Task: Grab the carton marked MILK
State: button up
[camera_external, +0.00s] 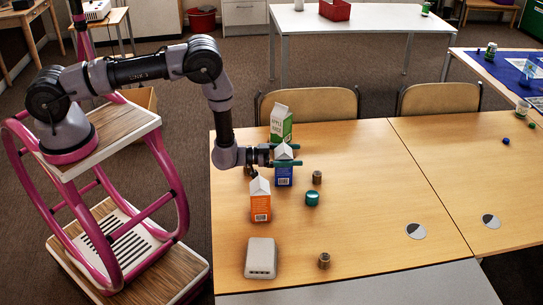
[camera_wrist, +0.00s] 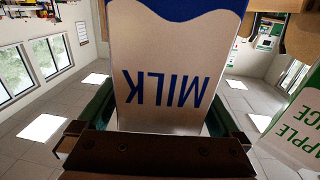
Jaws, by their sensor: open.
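The MILK carton (camera_external: 284,180) is blue and white and stands upright on the table. In the wrist view the carton (camera_wrist: 165,60) fills the middle, with its MILK lettering upside down. My gripper (camera_external: 296,154) is level with the carton's upper part, one teal finger on either side of it. The wrist view also shows my gripper (camera_wrist: 158,118) with the carton between its fingers. The jaws are open; whether a finger touches the carton is hard to tell.
A green-and-white apple juice carton (camera_external: 281,122) stands just behind, and an orange carton (camera_external: 260,204) just in front. The table's right part is mostly clear.

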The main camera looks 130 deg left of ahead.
jog(key=c, duration=1.2)
